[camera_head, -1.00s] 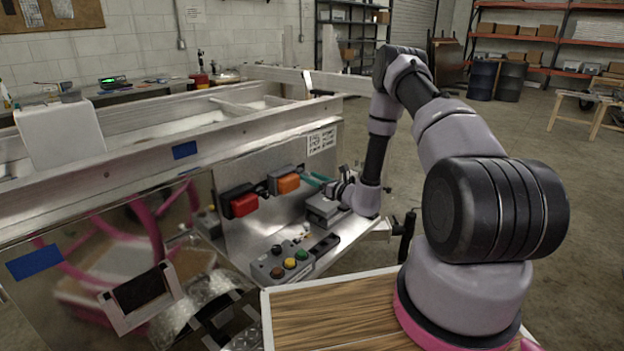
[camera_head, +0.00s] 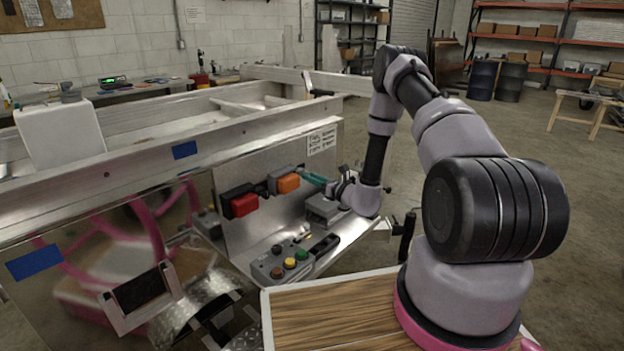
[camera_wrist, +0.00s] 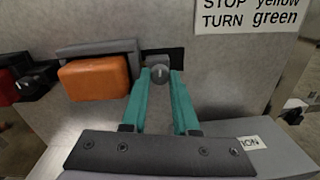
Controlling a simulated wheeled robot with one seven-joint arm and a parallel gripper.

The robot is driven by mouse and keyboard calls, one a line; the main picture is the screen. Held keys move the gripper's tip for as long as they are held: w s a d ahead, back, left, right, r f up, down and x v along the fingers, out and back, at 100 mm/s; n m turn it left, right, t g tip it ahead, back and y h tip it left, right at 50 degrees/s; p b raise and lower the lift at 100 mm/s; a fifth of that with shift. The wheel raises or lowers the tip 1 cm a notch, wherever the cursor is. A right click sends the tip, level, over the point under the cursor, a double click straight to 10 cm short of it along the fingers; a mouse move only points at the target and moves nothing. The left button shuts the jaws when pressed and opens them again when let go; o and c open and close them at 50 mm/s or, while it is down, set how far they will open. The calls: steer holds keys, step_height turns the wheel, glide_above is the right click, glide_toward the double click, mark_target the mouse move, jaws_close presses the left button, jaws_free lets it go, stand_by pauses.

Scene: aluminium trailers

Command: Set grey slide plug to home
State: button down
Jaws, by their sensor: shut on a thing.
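The grey slide plug (camera_wrist: 159,74) shows in the wrist view as a small round grey knob in front of a dark slot on the upright metal panel. The teal fingers of my gripper (camera_wrist: 160,82) are shut on it, one on each side. In the head view my gripper (camera_head: 316,180) reaches the panel just right of the orange block (camera_head: 288,183); the plug itself is hidden there. The orange block (camera_wrist: 95,78) sits close left of the fingers in the wrist view.
A red block (camera_head: 240,203) and another grey knob (camera_wrist: 26,84) lie further left. A button box (camera_head: 281,264) stands on the shelf below. A grey box (camera_head: 323,208) is under my gripper. A text label (camera_wrist: 249,15) is at upper right.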

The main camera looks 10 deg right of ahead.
stand_by(0.8)
steer(key=shift+s+a, duration=0.4)
steer(key=shift+a, duration=0.1)
steer(key=c, duration=0.7)
jaws_free()
steer(key=shift+o, duration=0.2)
